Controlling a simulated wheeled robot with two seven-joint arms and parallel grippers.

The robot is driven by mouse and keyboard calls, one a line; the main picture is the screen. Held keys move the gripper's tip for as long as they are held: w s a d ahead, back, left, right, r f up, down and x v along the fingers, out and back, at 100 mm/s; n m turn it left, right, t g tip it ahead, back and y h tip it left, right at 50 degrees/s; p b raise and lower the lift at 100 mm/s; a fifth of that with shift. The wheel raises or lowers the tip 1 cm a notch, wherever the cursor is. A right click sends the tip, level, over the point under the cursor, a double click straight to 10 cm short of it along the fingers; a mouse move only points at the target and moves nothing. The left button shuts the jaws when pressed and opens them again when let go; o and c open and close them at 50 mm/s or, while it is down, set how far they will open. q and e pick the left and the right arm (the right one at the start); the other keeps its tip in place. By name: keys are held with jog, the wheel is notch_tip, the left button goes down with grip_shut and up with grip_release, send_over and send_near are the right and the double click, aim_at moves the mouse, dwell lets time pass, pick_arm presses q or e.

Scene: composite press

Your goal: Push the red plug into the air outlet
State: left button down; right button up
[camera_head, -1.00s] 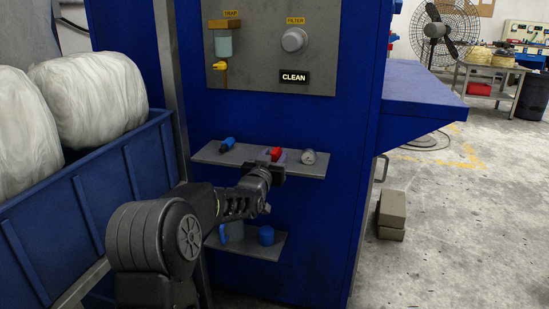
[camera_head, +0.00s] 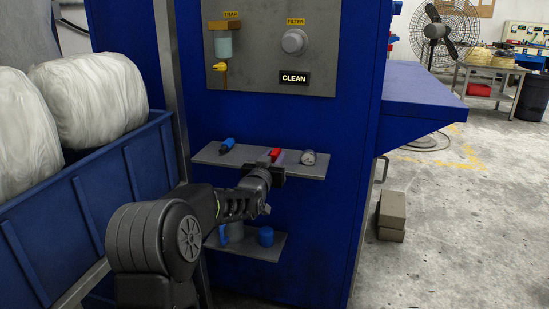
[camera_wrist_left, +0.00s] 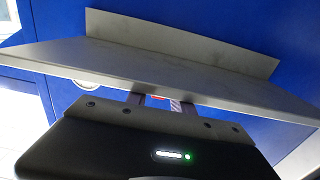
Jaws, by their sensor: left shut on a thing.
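The red plug (camera_head: 275,154) is at the front edge of the upper grey shelf on the blue press. My left gripper (camera_head: 272,164) reaches this edge from below and in front, shut on the red plug. In the left wrist view, a bit of red (camera_wrist_left: 156,97) shows between the fingers, just beyond the shelf edge; most of the plug is hidden. A small purplish patch (camera_head: 282,156) is beside the plug. I cannot tell which part is the air outlet. My right gripper is not in view.
A blue fitting (camera_head: 227,145) and a round white gauge (camera_head: 309,157) are on the upper shelf (camera_head: 242,157), left and right of the plug. A lower shelf (camera_head: 262,249) carries blue items. A blue bin (camera_head: 90,185) with white rolls stands at the left. The floor at right is partly clear.

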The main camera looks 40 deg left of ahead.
pick_arm(q)
jog(key=shift+r, duration=0.4)
dwell(0.4)
jog(key=shift+r, duration=0.15)
jog(key=shift+r+p, duration=1.15)
jog(key=shift+r, duration=1.2)
jog(key=c, duration=1.6)
grip_release()
grip_shut()
